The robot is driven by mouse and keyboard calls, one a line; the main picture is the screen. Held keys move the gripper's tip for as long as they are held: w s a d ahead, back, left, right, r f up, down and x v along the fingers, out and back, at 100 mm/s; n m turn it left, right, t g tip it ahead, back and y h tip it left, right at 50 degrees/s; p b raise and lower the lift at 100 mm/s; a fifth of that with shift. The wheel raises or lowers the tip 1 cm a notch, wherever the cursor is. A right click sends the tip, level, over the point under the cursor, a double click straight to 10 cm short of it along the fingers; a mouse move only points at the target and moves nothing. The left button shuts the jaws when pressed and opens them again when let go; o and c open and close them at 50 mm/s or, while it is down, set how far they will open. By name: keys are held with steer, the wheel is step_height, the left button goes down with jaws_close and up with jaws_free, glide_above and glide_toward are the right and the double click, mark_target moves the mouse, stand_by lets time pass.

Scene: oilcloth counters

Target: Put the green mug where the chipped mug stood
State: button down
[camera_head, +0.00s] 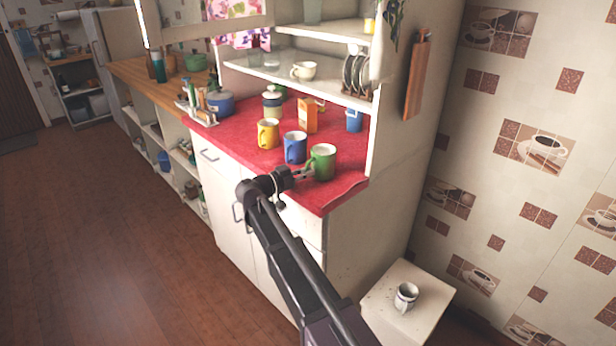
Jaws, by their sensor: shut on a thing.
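The green mug (323,163) stands upright on the red oilcloth counter (245,152), close to its front right corner. My gripper (305,174) reaches in from the front and is shut on the green mug at its left side. The fingertips are small in this view, and whether the mug is lifted at all cannot be told. A whitish mug with dark marks (405,297) stands on a low white stool (378,312) at the lower right. Whether it is chipped is too small to tell.
A blue mug (295,148) stands just left of the green mug, and a yellow mug (268,134) farther left. An orange carton (307,115) and a lidded jar (272,102) stand behind. The cabinet's upright side panel (400,145) bounds the counter's right.

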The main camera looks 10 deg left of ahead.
stand_by(0.3)
steer(key=c, duration=0.7)
jaws_free()
steer(key=shift+f, duration=0.1)
steer(key=v, duration=1.2)
